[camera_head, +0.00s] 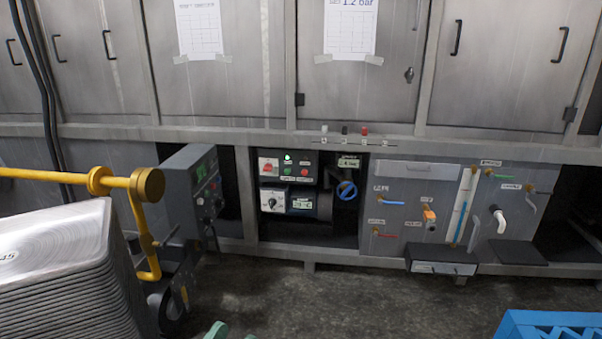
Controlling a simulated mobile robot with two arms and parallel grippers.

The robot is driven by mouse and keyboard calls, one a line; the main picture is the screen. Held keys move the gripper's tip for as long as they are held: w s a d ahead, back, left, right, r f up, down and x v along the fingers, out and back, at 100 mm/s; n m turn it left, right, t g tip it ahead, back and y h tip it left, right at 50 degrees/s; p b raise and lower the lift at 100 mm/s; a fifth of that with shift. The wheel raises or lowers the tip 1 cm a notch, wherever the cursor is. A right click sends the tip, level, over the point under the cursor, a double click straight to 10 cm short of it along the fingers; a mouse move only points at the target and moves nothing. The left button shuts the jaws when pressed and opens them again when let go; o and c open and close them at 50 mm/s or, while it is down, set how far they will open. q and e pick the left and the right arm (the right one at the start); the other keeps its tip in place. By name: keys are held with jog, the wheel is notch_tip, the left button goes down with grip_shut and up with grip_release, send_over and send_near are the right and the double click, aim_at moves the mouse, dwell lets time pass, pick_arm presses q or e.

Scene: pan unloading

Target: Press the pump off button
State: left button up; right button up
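The pump control box (288,181) sits in an open bay under the steel cabinets, in the middle of the view. Its upper panel has a red switch (268,166) at the left, a green button (289,169) and a red button (303,170), with small labels below them too small to read. A small white indicator (288,157) is above the green button. The lower panel has a dark rotary knob (271,202) and a small display (302,203). Neither of my grippers is seen, and nothing covers the buttons.
A blue valve wheel (346,190) is right of the box. A grey control unit (196,185) stands left. A yellow-railed cart (122,182) and stacked metal pans (62,262) fill the lower left. A blue crate (545,324) is lower right. Floor (350,300) between is clear.

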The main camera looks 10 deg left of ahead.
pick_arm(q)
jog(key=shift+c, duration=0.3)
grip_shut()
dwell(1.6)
